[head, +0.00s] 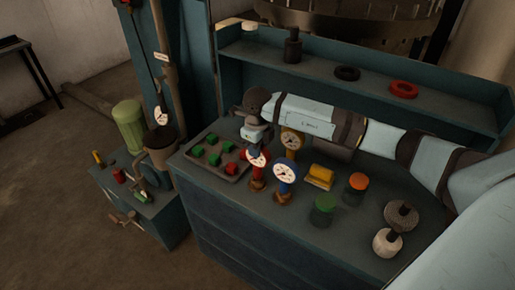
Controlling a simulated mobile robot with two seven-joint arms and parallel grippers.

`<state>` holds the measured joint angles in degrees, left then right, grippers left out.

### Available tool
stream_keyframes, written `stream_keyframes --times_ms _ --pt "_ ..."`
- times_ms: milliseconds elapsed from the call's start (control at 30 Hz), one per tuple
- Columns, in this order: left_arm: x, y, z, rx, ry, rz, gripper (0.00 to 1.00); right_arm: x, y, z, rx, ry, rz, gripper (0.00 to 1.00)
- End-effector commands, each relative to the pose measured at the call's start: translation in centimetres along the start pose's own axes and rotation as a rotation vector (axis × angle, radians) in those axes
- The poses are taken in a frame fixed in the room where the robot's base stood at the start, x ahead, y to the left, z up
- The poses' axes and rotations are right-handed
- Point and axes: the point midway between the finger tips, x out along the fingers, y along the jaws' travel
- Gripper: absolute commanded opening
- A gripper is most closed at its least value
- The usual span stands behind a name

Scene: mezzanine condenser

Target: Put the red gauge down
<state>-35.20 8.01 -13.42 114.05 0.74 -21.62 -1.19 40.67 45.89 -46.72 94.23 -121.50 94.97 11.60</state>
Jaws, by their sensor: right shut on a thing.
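The red gauge (257,174) has a white dial and a brown foot, and stands upright over the bench top (345,238), near its middle left. My right gripper (257,146) reaches in from the right above the bench and is shut on the top of the red gauge. The gripper hides part of the gauge's upper side. I cannot tell whether the foot touches the bench. A blue gauge (285,174) stands close on its right, and a yellow gauge (292,141) stands behind. My left gripper is out of view.
A tray (203,168) with green and red blocks lies left of the red gauge. The bench's front strip is clear. A shelf (320,67) runs behind.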

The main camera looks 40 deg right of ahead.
Motion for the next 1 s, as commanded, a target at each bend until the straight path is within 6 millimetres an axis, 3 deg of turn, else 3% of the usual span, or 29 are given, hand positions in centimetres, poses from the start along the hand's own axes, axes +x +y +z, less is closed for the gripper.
stream_keyframes --times_ms 433,467,567,833,1000 --pt "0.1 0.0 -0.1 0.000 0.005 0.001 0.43 1.4 -0.1 0.0 0.000 -0.001 -0.002 0.00" --pt "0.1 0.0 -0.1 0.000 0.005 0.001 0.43 1.4 0.0 0.0 0.000 0.000 -0.001 0.28" --pt "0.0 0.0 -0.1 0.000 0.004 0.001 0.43 1.3 0.0 0.0 0.000 0.000 -0.001 0.50" --pt "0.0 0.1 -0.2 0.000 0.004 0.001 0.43 1.2 0.0 0.0 0.000 0.000 -0.001 0.51" --pt "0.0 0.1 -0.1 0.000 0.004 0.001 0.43 0.0 -0.1 0.0 0.000 -0.002 -0.002 0.51"
